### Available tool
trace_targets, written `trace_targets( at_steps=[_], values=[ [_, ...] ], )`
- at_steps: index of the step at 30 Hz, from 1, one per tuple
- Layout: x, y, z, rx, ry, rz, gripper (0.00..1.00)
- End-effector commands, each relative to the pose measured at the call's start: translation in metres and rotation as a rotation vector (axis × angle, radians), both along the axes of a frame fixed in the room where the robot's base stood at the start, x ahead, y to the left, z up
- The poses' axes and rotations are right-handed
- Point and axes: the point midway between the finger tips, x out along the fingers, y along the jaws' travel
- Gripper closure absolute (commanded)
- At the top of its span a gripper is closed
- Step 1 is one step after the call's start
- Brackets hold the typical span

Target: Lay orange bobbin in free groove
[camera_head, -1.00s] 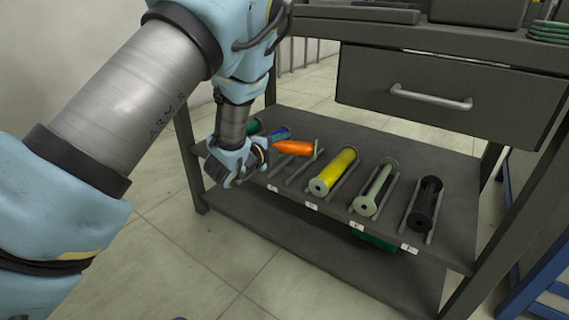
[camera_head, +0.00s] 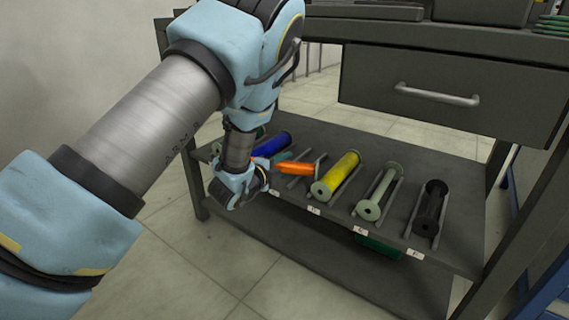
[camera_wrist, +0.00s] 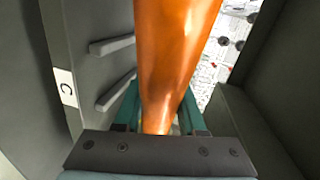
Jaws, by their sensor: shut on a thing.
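My gripper (camera_head: 266,170) is shut on the orange bobbin (camera_head: 296,169), which sticks out to the right over the shelf. In the wrist view the orange bobbin (camera_wrist: 178,50) runs down between the teal fingers (camera_wrist: 160,118). The free groove, a pair of grey rails (camera_head: 302,183), lies under and beside the bobbin, between the blue and yellow bobbins; my gripper and the bobbin partly hide it. Two rails (camera_wrist: 113,45) also show left of the bobbin in the wrist view, near a label "C" (camera_wrist: 67,88). Contact between bobbin and rails cannot be told.
On the shelf (camera_head: 330,130), a blue bobbin (camera_head: 271,144) lies left of the groove. Yellow (camera_head: 336,176), pale green (camera_head: 378,191) and black (camera_head: 429,206) bobbins lie in rails to the right. The drawer and table top (camera_head: 455,45) overhang the shelf behind.

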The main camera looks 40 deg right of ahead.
Motion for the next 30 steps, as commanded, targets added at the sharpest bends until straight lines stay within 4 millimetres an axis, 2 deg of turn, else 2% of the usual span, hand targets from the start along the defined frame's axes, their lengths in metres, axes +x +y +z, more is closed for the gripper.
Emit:
trace_targets(
  at_steps=[1, 9, 23, 28, 30],
  values=[
    [0.0, 0.0, -0.001, 0.0, 0.0, 0.0, 0.58],
    [0.0, 0.0, 0.0, -0.001, 0.0, 0.0, 0.3],
    [0.0, 0.0, 0.001, -0.001, 0.0, 0.0, 0.3],
    [0.0, 0.0, 0.016, -0.002, -0.001, 0.0, 0.3],
    [-0.003, 0.012, 0.016, 0.002, 0.002, 0.003, 0.3]
  ],
)
